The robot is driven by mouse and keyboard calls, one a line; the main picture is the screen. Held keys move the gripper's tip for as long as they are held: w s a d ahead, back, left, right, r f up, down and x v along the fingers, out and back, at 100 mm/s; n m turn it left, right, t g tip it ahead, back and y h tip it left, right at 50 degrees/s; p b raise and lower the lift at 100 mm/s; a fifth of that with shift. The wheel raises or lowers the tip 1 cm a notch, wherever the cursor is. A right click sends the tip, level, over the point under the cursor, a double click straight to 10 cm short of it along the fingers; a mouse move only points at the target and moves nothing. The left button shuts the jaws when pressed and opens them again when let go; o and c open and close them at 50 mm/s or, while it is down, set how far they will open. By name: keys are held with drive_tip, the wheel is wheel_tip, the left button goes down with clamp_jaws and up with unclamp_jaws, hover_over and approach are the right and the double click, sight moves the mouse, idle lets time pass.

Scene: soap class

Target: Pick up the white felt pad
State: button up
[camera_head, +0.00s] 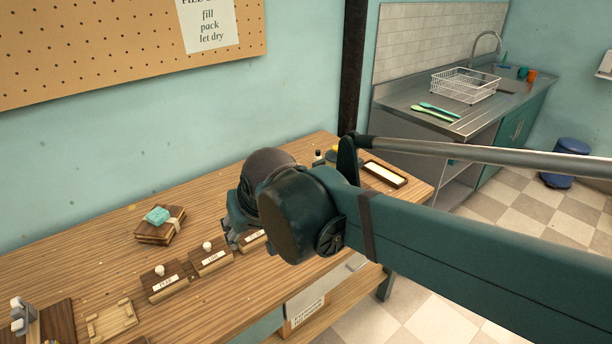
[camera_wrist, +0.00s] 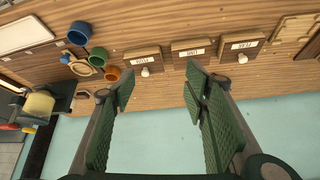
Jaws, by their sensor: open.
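A flat cream-white rectangle (camera_head: 385,173) lies in a dark wooden tray at the right end of the bench. It also shows at the top left of the wrist view (camera_wrist: 24,34), cut by the frame edge. It may be the white felt pad, but I cannot tell for sure. My gripper (camera_wrist: 160,82) is open and empty, with its green ribbed fingers wide apart. It is over the bench, well apart from the white rectangle. In the head view my arm hides most of the gripper and the bench behind it.
Several lidded wooden boxes with white knobs (camera_head: 208,247) line the front of the bench (camera_head: 90,262). A blue cup (camera_wrist: 79,33), a green cup (camera_wrist: 98,56) and an orange cup (camera_wrist: 113,73) stand close together. A teal block (camera_head: 157,215) lies on stacked boards. A yellow roll (camera_wrist: 39,104) is at the left.

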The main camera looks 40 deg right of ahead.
drive_tip(key=w+d+r+m+g+h+p, duration=0.25)
drive_tip(key=w+d+m+p, duration=0.45)
drive_tip(key=w+d, duration=1.25)
drive_tip(key=w+d+f+m+g+p, duration=0.2)
drive_tip(key=w+d+f+m, duration=0.2)
drive_tip(key=d, duration=0.6)
drive_tip(key=w+d+f+m+g+h+p, duration=0.1)
drive_tip(key=w+d+f+m+g+p, duration=0.1)
drive_tip(key=w+d+f+m, duration=0.3)
drive_tip(key=w+d+f+p, duration=0.1)
drive_tip(key=w+d+f, duration=0.2)
drive_tip(key=d+f, duration=0.1)
drive_tip(key=shift+w+d+f, duration=0.25)
drive_tip(key=shift+d+f, duration=0.15)
drive_tip(key=shift+d, duration=0.2)
drive_tip(key=shift+x, duration=1.3)
